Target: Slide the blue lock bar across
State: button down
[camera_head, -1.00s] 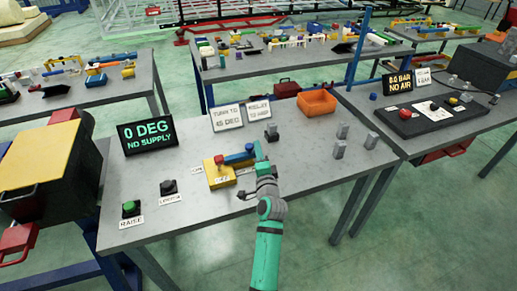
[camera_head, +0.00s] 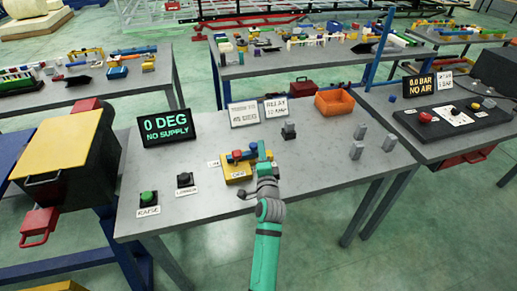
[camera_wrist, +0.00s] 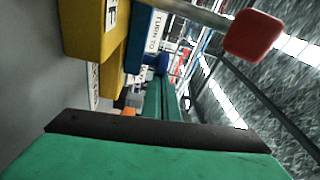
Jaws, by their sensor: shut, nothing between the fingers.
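The lock unit is a yellow block (camera_head: 237,172) on the grey table, with a red knob (camera_head: 237,155) on top. The blue lock bar (camera_head: 245,154) lies along it, with a dark blue knob (camera_head: 252,146) at its right part. My gripper (camera_head: 263,158) is shut and empty at the right end of the bar; contact cannot be told for sure. In the wrist view the shut teal fingers (camera_wrist: 163,98) point towards the dark blue knob (camera_wrist: 156,62), beside the blue bar (camera_wrist: 138,45) and yellow block (camera_wrist: 88,32). The red knob (camera_wrist: 255,36) is near the camera.
A green button (camera_head: 148,198) and a black switch (camera_head: 185,180) stand to the left. A display (camera_head: 167,128) reads 0 DEG, NO SUPPLY. Two signs, a black switch (camera_head: 289,131) and an orange bin (camera_head: 334,102) lie behind. Several grey blocks (camera_head: 357,150) stand right.

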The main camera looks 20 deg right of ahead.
jog(key=shift+w+a, duration=0.15)
jog(key=shift+a, duration=0.2)
jog(key=d, duration=0.4)
jog(key=shift+d+r, duration=0.25)
jog(key=shift+r, duration=0.05)
jog(key=v, duration=0.8)
jog(key=shift+s, duration=0.35)
jog(key=shift+s+a, duration=0.2)
jog(key=shift+s, duration=0.35)
jog(key=shift+f, duration=0.1)
jog(key=shift+s+d, duration=0.1)
jog(key=shift+s, duration=0.15)
